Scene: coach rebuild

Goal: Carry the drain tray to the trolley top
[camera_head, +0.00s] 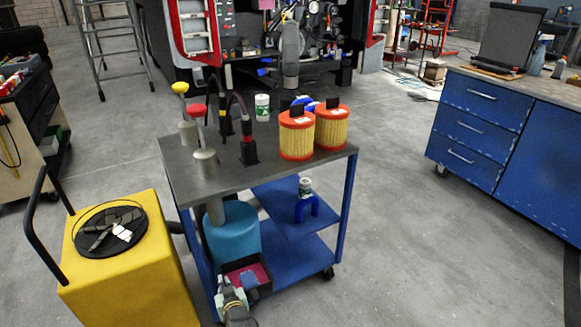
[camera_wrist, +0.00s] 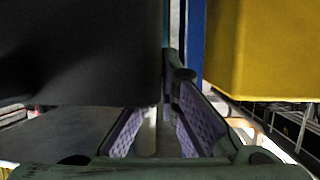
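The drain tray looks to be the small dark box (camera_head: 233,268) with a red and blue inside, low in front of the trolley's near left part in the head view. The trolley top (camera_head: 215,172) is a grey plate on a blue frame. My gripper (camera_head: 232,290) is at the tray's near left side, below the level of the top. In the wrist view, a large black surface (camera_wrist: 80,50), likely the tray, fills the upper left and covers part of one finger. Purple finger pads show with a gap between them; the fingertips (camera_wrist: 172,80) are partly hidden, so the grip is unclear.
Two orange filters (camera_head: 297,138), a white-and-green can (camera_head: 262,108) and several pump-like items stand on the trolley top. Its front right corner looks clear. A teal drum (camera_head: 232,238) stands beside the tray. A yellow cart (camera_head: 130,265) is close on the left; blue drawers (camera_head: 480,125) stand right.

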